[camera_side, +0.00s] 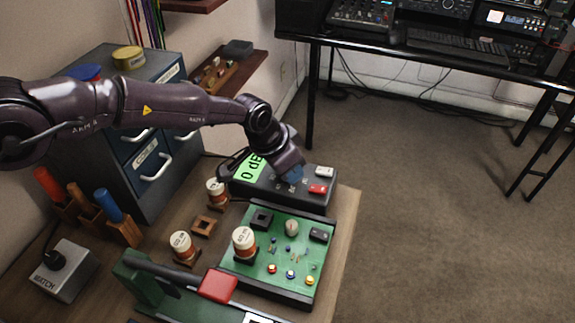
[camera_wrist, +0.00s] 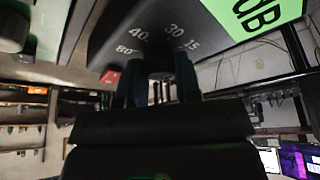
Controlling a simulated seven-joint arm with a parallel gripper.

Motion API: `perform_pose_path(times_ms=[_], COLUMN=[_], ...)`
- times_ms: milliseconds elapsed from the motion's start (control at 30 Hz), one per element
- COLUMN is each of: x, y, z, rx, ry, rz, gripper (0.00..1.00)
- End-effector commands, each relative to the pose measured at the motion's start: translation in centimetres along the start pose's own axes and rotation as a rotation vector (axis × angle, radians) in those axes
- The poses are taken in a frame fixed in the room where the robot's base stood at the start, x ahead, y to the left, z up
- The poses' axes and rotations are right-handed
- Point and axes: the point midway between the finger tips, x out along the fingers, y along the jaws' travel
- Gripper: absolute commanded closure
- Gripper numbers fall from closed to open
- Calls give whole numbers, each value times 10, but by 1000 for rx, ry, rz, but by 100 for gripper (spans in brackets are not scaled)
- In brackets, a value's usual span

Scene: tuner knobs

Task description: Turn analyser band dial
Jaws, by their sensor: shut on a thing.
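The analyser is a dark box (camera_side: 253,188) with a green display (camera_side: 250,166) reading "0 dB", at the back of the bench in the side view. In the wrist view its dark top (camera_wrist: 112,28) carries the white numbers 80, 40, 30 and 15 around the band dial. The dial (camera_wrist: 160,70) is mostly hidden between my fingers. My gripper (camera_side: 291,178) points down onto the analyser's top, with its fingers shut on the dial. The two dark blue fingers of my gripper (camera_wrist: 159,82) show on either side of the dial in the wrist view.
In front lies a green circuit board (camera_side: 255,272) with a white-topped canister (camera_side: 244,243). A grey switch box (camera_side: 65,272) and screwdriver rack (camera_side: 122,231) stand left.

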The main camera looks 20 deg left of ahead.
Motion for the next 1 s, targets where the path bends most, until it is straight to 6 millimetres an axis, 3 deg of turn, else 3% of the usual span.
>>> perform_pose_path(times_ms=[267,1000], x=[0,0], y=[2,3], z=[0,-1], rx=[-91,-646], ry=[-1,-1], rz=[-39,-270], gripper=[93,93])
